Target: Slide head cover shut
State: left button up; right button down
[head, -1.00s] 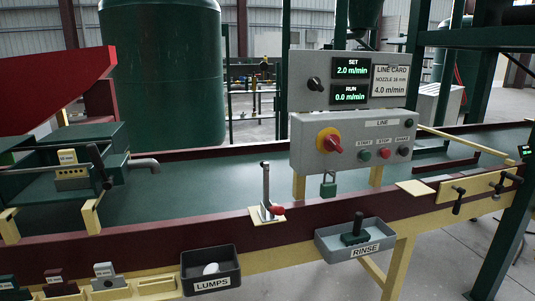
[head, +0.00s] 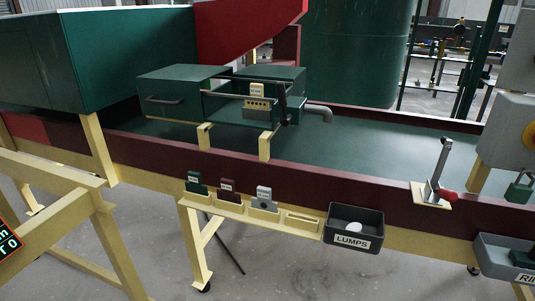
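The green head unit sits across the line in the upper middle of the head view. Its boxy cover (head: 165,84), with a dark bar handle (head: 165,100) on the front, is at the left of the unit. To the right of the cover the unit is open, showing a yellow block with a row of holes (head: 257,105) and a white label (head: 257,90) above it. A dark upright lever (head: 283,103) and a grey spout (head: 318,110) are at the right end. Neither of my grippers is in view.
A large green cabinet (head: 60,60) stands at left. Below the maroon rail (head: 340,187) hang a rack of labelled plates (head: 215,205), a LUMPS bin (head: 354,228) and a grey rinse tray (head: 500,255). A red-tipped clamp (head: 437,180) stands on the rail. The green bed (head: 390,150) is clear.

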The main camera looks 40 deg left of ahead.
aim_at(173, 92)
jog(key=u, duration=1.75)
